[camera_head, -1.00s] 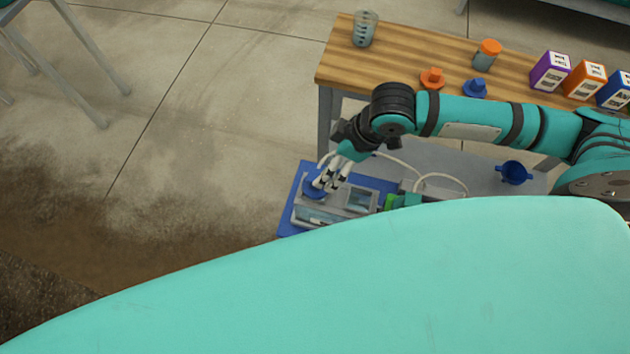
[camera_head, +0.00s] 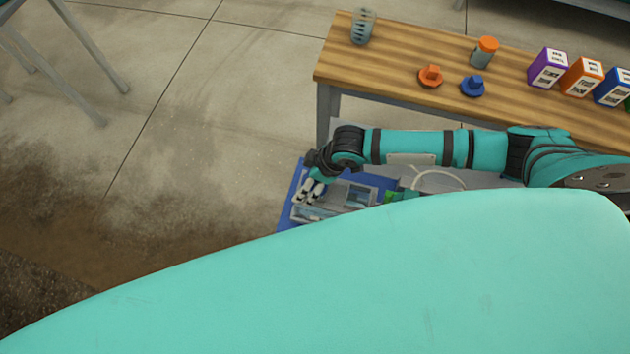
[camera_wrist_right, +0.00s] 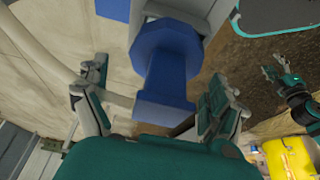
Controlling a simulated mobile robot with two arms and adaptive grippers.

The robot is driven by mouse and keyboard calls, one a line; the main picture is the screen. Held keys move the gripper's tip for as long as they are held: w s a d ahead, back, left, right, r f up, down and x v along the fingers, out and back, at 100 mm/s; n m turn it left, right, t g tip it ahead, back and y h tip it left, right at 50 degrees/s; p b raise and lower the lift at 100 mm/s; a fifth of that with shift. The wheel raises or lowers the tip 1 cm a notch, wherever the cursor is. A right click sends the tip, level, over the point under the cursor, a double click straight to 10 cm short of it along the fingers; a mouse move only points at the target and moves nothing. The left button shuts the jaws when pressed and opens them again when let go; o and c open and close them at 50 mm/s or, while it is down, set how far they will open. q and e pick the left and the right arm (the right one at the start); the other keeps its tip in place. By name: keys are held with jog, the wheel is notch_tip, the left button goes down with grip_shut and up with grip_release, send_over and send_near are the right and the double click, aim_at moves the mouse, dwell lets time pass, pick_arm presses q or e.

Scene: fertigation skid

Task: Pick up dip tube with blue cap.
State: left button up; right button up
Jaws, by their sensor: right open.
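In the right wrist view, the blue cap (camera_wrist_right: 165,55) of the dip tube is large and lies between the two fingers of my right gripper (camera_wrist_right: 157,78). The fingers stand apart on either side, with gaps to the cap. The tube below the cap is mostly hidden. In the head view, my right gripper (camera_head: 308,191) points down over the skid on the blue base (camera_head: 284,219), and I cannot make out the cap there. My left gripper (camera_wrist_right: 280,75) shows small at the right of the right wrist view; its finger opening is unclear.
A wooden bench (camera_head: 400,62) behind my right arm holds a clear beaker (camera_head: 362,27), an orange-lidded jar (camera_head: 484,52), orange (camera_head: 430,76) and blue caps (camera_head: 472,86) and several boxes (camera_head: 548,68). A pale hose (camera_head: 440,174) loops by the skid.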

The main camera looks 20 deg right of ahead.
jog(key=c, duration=1.4)
